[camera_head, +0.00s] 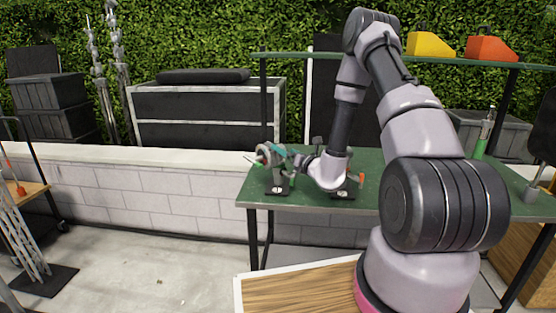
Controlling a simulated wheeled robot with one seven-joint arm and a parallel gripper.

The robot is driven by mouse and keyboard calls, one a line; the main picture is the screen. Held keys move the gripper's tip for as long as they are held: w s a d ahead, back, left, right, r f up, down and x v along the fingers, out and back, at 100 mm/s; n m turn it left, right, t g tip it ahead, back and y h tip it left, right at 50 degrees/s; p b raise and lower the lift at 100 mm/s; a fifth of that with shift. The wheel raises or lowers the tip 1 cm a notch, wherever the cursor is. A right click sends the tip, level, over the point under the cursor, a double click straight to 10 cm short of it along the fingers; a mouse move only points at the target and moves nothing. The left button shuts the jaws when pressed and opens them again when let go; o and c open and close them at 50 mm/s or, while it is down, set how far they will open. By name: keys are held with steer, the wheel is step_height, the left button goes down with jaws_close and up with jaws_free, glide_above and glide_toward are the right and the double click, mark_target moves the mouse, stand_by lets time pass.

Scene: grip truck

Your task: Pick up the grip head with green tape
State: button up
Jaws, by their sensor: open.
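A grip head (267,157), grey and round with small green parts, stands on a black base plate (277,189) at the left end of the green table. My gripper (284,160) reaches in from the right at the height of this grip head. It is open and overlaps the head's right side in the picture; I cannot tell whether they touch. A second grip head with an orange end (361,178) stands to the right on its own black base, partly hidden behind my arm.
The green table (310,200) has a shelf above it with a yellow wedge (430,45) and an orange wedge (491,49). A green-taped upright piece (482,143) stands on the right part of the table. A low white block wall (140,188) runs behind on the left.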

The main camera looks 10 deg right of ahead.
steer(key=x, duration=0.4)
steer(key=shift+w+a+r, duration=0.15)
steer(key=shift+w+a, duration=0.05)
steer(key=shift+w, duration=0.15)
steer(key=c, duration=1.5)
jaws_close()
steer(key=shift+r, duration=0.1)
